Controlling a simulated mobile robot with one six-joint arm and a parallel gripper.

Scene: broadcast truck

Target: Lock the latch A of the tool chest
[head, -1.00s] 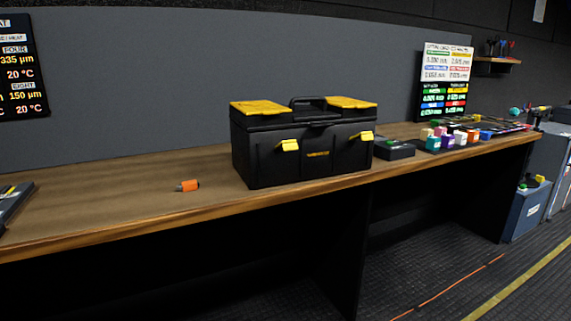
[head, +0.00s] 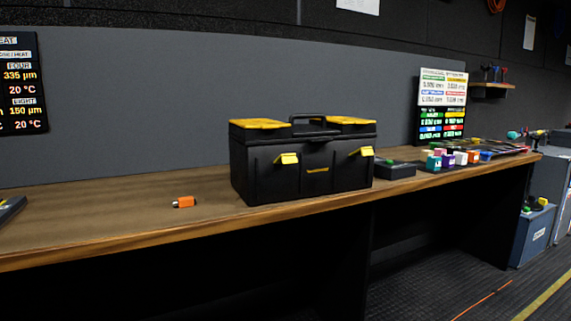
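The tool chest (head: 307,180) is black with yellow lid panels and stands closed on the wooden bench in the head view. Its black carry handle (head: 308,117) is on top. Two yellow latches are on its front, a left latch (head: 287,158) and a right latch (head: 361,152). Both stick outward from the front face. I cannot read any letter that tells which one is latch A. My gripper is not in view.
The wooden bench (head: 110,225) runs across the view, with open floor in front on the right. An orange object (head: 185,202) lies left of the chest. A dark box (head: 395,169) and several small coloured blocks (head: 460,158) stand to the right.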

